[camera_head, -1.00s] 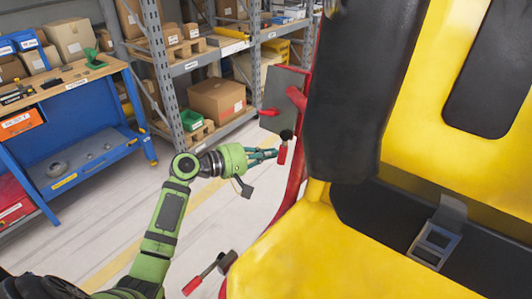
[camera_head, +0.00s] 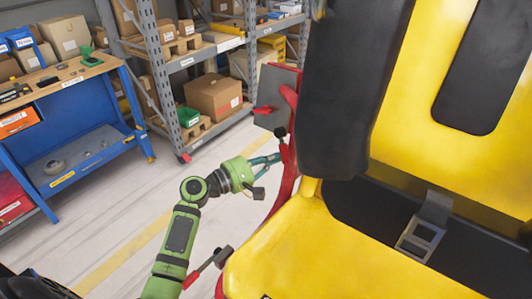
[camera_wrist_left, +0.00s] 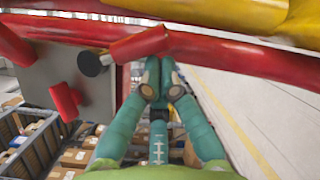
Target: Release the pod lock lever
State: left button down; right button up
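A red lever handle (camera_head: 284,152) with a black pivot knob (camera_head: 280,131) sits at the side of the yellow and black seat (camera_head: 290,235). In the left wrist view the red handle (camera_wrist_left: 140,45) and its black knob (camera_wrist_left: 93,63) lie just beyond the fingertips. My left gripper (camera_head: 277,158) reaches the handle from the left. Its teal fingertips (camera_wrist_left: 159,72) are together, close to the handle's right end; I see nothing between them, and contact is unclear. My right gripper is not in view.
A grey plate (camera_head: 278,84) with another red handle (camera_head: 263,110) stands above the gripper. A lower red-tipped lever (camera_head: 207,266) is by the seat's front. A blue workbench (camera_head: 85,125) and shelves (camera_head: 180,65) stand behind. The floor between is clear.

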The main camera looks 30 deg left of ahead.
pick_arm(q)
jog(key=d+n+t, duration=0.1)
jog(key=n, duration=0.1)
jog(key=d+n+t+y+p, duration=0.1)
jog(key=n, duration=0.1)
jog(key=d+r+n+p, duration=0.1)
jog(key=n, duration=0.2)
jog(key=shift+s+d+t+y, duration=0.25)
jog(key=shift+d+t+y, duration=0.05)
jog(key=shift+t+y, duration=0.1)
jog(key=shift+d+r+n+t+y+p, duration=0.35)
jog(key=shift+d+n+y, duration=0.15)
jog(key=shift+n, duration=0.5)
jog(key=shift+d+r+n+t+y+p, duration=0.25)
jog(key=shift+d+r+n+y+p, duration=0.2)
jog(key=shift+n, duration=0.55)
jog(key=shift+d+f, duration=0.1)
send_near(285, 161)
jog(key=shift+s+d+r, duration=0.3)
jog(key=shift+s+d, duration=0.05)
jog(key=shift+s, duration=0.2)
jog(key=shift+s+d+r, duration=0.3)
jog(key=shift+s+d, duration=0.05)
jog(key=shift+s, duration=0.2)
